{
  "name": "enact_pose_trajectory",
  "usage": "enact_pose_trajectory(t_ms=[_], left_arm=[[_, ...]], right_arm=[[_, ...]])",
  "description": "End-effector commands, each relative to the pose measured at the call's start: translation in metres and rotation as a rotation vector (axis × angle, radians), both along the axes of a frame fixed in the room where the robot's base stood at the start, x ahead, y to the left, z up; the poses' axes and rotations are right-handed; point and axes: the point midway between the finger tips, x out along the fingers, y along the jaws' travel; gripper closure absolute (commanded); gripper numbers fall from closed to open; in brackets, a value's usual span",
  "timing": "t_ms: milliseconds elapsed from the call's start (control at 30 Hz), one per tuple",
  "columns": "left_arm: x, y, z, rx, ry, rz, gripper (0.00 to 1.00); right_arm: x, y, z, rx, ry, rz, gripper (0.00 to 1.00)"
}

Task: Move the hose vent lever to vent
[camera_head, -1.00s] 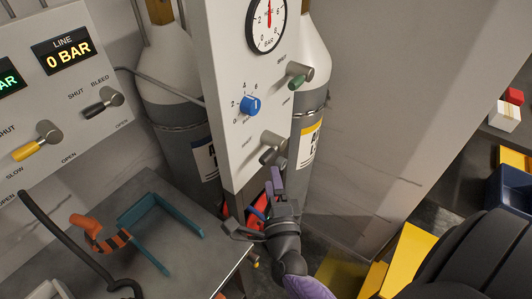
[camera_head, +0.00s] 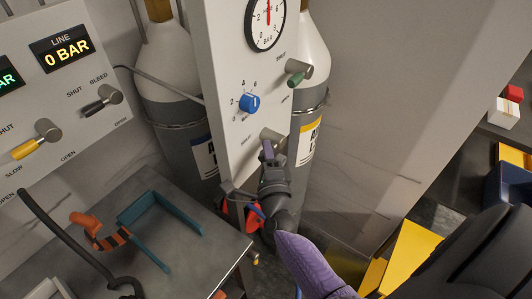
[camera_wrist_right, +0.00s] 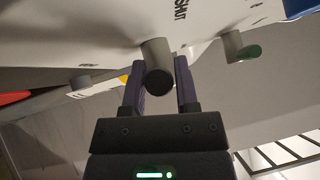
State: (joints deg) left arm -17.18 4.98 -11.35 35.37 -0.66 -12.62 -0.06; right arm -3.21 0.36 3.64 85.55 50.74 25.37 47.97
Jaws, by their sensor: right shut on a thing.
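The lowest lever on the white gauge panel has a grey hub (camera_head: 270,136). The label by it is too small or covered to read in the head view. My right gripper (camera_head: 268,155) is at this lever, coming from below. In the right wrist view its two purple fingers (camera_wrist_right: 163,88) stand on either side of the lever's grey, dark-ended cylinder (camera_wrist_right: 155,62) and are shut on it. The gripper hides most of the lever's handle in the head view, so its pointing direction cannot be told. My left gripper is not in view.
Above on the same panel are a green-tipped lever (camera_head: 298,73), a blue knob (camera_head: 249,103) and a round gauge (camera_head: 266,20). Gas cylinders (camera_head: 308,60) stand behind. A grey table (camera_head: 180,262) with a teal bracket (camera_head: 160,210) and a black hose (camera_head: 62,235) is at lower left.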

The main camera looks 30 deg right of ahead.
Motion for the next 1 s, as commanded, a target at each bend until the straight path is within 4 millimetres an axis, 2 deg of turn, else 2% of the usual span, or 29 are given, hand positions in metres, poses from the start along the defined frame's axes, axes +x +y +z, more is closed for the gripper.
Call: enact_pose_trajectory(t_ms=[267, 467, 700, 1000], left_arm=[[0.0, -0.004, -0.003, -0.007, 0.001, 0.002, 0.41], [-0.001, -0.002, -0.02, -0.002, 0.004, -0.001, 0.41], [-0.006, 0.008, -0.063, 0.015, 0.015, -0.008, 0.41], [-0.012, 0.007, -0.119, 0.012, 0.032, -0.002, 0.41]], right_arm=[[0.0, 0.0, -0.002, -0.006, -0.002, 0.001, 1.0], [0.0, 0.0, -0.01, -0.066, -0.025, 0.001, 1.0], [0.001, -0.001, -0.024, -0.232, -0.092, 0.002, 1.0], [0.003, -0.007, -0.038, -0.496, -0.2, 0.002, 1.0]])
